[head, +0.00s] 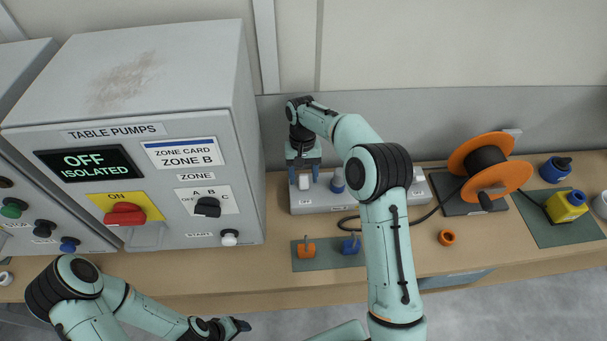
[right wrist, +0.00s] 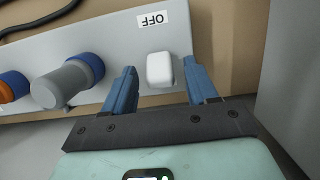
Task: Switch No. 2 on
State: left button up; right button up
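A grey strip unit (head: 324,205) lies along the back of the bench. A white button-like switch (right wrist: 160,69) sits at its end, beside an upside-down OFF label (right wrist: 152,19); the switch also shows in the head view (head: 304,182). My right gripper (right wrist: 161,88) is open, with one blue finger on each side of the switch and visible gaps between. I cannot read a No. 2 mark anywhere. A blue-and-grey plug (right wrist: 66,82) is beside the switch. My left gripper (head: 238,326) is low in the head view, away from the strip; its opening is unclear.
A grey pump cabinet (head: 190,120) stands left of the strip, its display reading OFF ISOLATED. A mat (head: 327,262) with an orange and a blue item lies in front. An orange cable reel (head: 497,165) stands right; an orange ring (head: 446,237) lies nearby.

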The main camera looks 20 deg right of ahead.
jog(key=a+v, duration=0.1)
jog(key=v, duration=1.2)
jog(key=shift+d+r, duration=0.15)
jog(key=shift+d, duration=0.3)
